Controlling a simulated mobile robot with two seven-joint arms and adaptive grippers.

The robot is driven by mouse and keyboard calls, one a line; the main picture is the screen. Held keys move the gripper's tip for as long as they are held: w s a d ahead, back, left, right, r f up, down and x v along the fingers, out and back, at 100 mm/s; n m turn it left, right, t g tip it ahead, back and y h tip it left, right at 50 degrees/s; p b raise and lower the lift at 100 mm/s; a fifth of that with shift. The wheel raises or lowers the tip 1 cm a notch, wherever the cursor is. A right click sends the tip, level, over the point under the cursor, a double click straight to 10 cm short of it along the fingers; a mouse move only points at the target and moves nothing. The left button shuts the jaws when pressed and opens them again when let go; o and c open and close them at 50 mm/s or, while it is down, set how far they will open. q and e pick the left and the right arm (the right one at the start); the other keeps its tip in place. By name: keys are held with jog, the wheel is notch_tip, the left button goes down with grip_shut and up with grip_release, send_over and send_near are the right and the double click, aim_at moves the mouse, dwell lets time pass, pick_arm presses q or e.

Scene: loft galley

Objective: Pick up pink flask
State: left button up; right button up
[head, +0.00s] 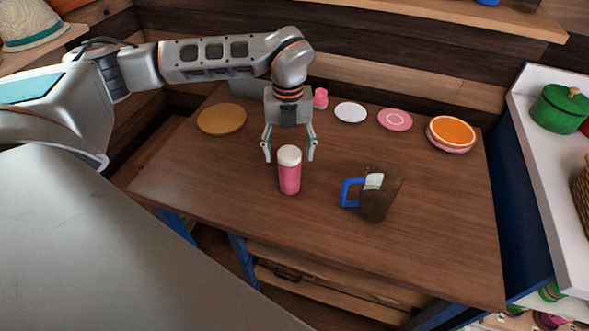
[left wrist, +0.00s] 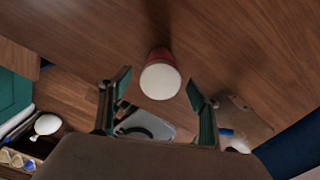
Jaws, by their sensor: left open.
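The pink flask (head: 289,174) has a white lid and stands upright on the wooden table (head: 230,185). My left gripper (head: 290,156) is open, its fingers spread on either side of the flask near lid height in the head view. In the left wrist view the flask (left wrist: 160,76) shows lid-first, just beyond the gap between the fingertips of the left gripper (left wrist: 160,82). Nothing is held, and I see no clear contact. My right gripper is in neither view.
A dark pitcher with a blue handle (head: 377,197) stands right of the flask. Along the back are a round wooden board (head: 222,119), a small pink item (head: 320,98), a white plate (head: 350,112), a pink plate (head: 395,119) and an orange-topped plate stack (head: 451,133). The table's front is clear.

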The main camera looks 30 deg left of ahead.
aim_at(290, 167)
pick_arm(q)
jog(key=shift+f, duration=3.1)
jog(key=c, duration=1.4)
